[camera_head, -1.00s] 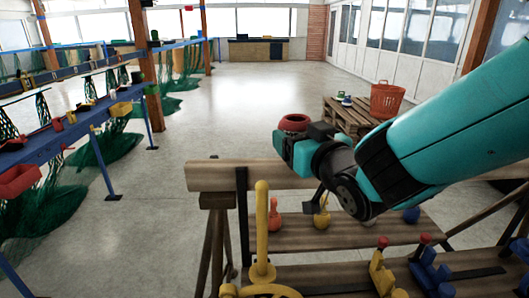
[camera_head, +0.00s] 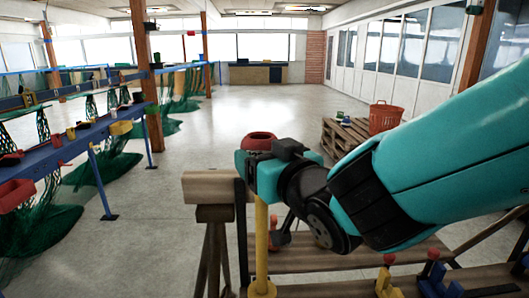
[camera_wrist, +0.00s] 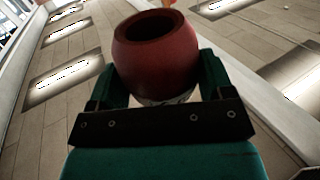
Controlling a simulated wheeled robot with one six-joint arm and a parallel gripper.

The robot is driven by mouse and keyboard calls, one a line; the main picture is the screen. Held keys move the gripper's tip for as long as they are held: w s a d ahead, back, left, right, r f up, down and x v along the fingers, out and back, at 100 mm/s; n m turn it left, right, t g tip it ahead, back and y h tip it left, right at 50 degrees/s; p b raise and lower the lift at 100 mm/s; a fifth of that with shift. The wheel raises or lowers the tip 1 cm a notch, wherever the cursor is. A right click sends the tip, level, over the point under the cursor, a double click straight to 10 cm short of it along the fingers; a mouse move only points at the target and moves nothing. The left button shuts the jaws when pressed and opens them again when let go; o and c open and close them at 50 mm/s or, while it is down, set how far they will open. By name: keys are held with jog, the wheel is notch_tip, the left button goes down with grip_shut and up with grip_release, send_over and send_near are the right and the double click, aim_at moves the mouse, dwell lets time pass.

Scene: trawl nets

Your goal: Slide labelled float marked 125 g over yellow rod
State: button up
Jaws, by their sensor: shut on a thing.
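A round red float (camera_head: 259,136) with a dark hole through it is held between the fingers of my gripper (camera_head: 256,166). The wrist view shows the float (camera_wrist: 155,55) clamped between the teal fingertips (camera_wrist: 158,84), with its hole opening upward. A pale marking shows low on it, but I cannot read it. The upright yellow rod (camera_head: 261,240) stands directly below my gripper in the head view. Its top is hidden behind the gripper, so I cannot tell whether it has entered the float. No rod sticks out of the float's upper opening.
The rod stands at a wooden rack (camera_head: 350,258) with planks. Yellow (camera_head: 386,284) and blue (camera_head: 438,284) fittings sit at its front right. A blue net rail (camera_head: 65,148) runs along the left.

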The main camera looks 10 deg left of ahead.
jog(key=shift+f+b, duration=3.75)
jog(key=shift+b, duration=0.05)
jog(key=o, duration=1.2)
jog(key=b+v, duration=0.8)
jog(key=v, duration=0.9)
jog(key=shift+s+d, duration=0.15)
jog(key=shift+s, duration=0.05)
